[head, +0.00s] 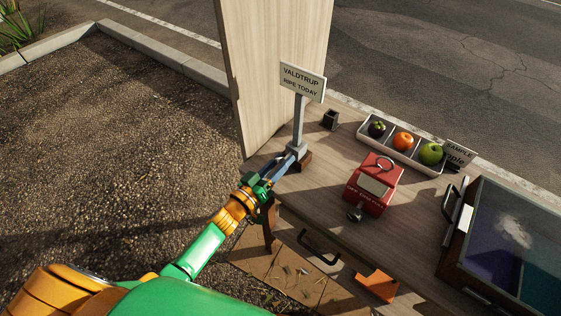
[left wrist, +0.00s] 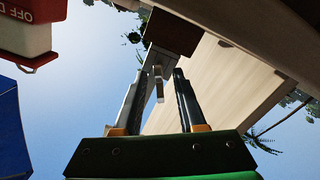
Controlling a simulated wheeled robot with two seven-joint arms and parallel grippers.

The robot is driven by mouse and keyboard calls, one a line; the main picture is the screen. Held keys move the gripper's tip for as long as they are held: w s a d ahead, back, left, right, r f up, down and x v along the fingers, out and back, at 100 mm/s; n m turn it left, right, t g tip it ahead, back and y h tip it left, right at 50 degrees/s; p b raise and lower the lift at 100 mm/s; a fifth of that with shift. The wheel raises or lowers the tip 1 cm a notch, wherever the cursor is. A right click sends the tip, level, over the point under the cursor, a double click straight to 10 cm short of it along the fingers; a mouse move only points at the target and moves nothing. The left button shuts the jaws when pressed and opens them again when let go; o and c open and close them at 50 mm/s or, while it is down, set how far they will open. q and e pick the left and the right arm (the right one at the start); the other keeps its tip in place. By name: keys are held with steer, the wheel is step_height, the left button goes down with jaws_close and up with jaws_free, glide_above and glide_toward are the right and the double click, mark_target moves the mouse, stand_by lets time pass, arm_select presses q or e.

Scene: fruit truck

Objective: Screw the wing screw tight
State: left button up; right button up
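The sign (head: 303,82) reads "VALDTRUP RIPE TODAY" and stands on a grey post (head: 298,122) at the counter's left edge. Its grey base rests by a dark brown block (head: 305,161); the block also shows in the left wrist view (left wrist: 178,30). A small thin grey metal piece (left wrist: 158,86), seemingly the wing screw, shows between the finger lines below the block. My left gripper (head: 287,163) reaches the base from the left. Its fingers (left wrist: 165,65) look apart in the wrist view; contact with the screw cannot be made out. My right gripper is not in view.
A red box (head: 373,185) with a ring stands on the counter (head: 325,200). Behind it are a divided fruit tray (head: 361,130) and a small dark cup (head: 330,119). A glass-topped case (head: 452,248) is at right. A tall wooden panel (head: 265,60) rises behind the sign.

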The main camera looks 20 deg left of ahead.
arm_select(q)
jaws_close()
steer(key=m, duration=0.5)
steer(key=shift+d, duration=0.1)
steer(key=m+b, duration=0.1)
steer(key=m, duration=0.4)
steer(key=shift+s+m, duration=0.1)
steer(key=shift+m, duration=0.2)
steer(key=m+b, duration=0.1)
steer(key=m, duration=0.5)
steer(key=shift+d+f, duration=0.1)
steer(key=shift+d, duration=0.05)
steer(key=m+b, duration=0.2)
steer(key=m, duration=0.5)
stand_by(0.4)
jaws_free()
